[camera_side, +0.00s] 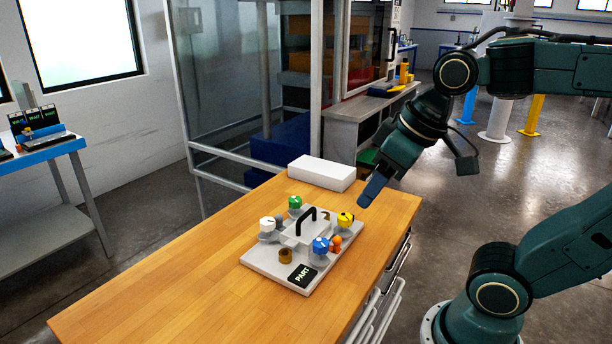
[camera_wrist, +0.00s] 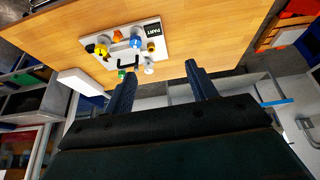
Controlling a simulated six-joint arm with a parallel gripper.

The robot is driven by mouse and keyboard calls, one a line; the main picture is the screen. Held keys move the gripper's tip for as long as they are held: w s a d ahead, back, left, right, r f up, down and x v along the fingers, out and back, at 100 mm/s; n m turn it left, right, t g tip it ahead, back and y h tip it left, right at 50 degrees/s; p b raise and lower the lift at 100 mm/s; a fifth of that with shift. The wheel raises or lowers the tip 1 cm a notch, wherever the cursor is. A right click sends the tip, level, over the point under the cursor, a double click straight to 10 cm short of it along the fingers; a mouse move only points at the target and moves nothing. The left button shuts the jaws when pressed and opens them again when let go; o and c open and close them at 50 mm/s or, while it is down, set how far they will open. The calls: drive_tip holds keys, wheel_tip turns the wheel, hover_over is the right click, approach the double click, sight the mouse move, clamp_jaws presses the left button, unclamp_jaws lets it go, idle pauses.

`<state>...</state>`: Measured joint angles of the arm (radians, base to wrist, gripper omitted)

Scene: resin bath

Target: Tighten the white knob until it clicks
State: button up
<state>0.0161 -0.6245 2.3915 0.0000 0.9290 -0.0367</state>
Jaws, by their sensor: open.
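The white knob (camera_side: 267,225) is upright at the left of a light grey board (camera_side: 262,263) on the wooden table. In the wrist view the white knob (camera_wrist: 149,66) sits at the board's near edge, between the lines of my two fingers. My gripper (camera_side: 371,190) is in the air above and right of the board, apart from every knob. In the wrist view my gripper (camera_wrist: 160,82) has its two dark blue fingers spread, with nothing held between them.
A black handle (camera_side: 306,218) rises from the board's middle. A brown cylinder (camera_side: 285,256), an orange piece (camera_side: 337,241) and a PART label (camera_side: 302,276) are also on it. A white block (camera_side: 322,172) lies behind. The table's front left (camera_side: 160,300) is clear.

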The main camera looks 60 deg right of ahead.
drive_tip(key=w+d+r+g, duration=0.1)
drive_tip(key=w+r, duration=0.1)
drive_tip(key=w, duration=0.7)
drive_tip(key=n+g, duration=0.2)
drive_tip(key=g, duration=0.2)
hover_over(268, 221)
wheel_tip(268, 221, down, 12)
drive_tip(key=shift+w, duration=0.1)
drive_tip(key=shift+f, duration=6.85)
drive_tip(key=shift+c, duration=0.3)
drive_tip(key=c, duration=0.9)
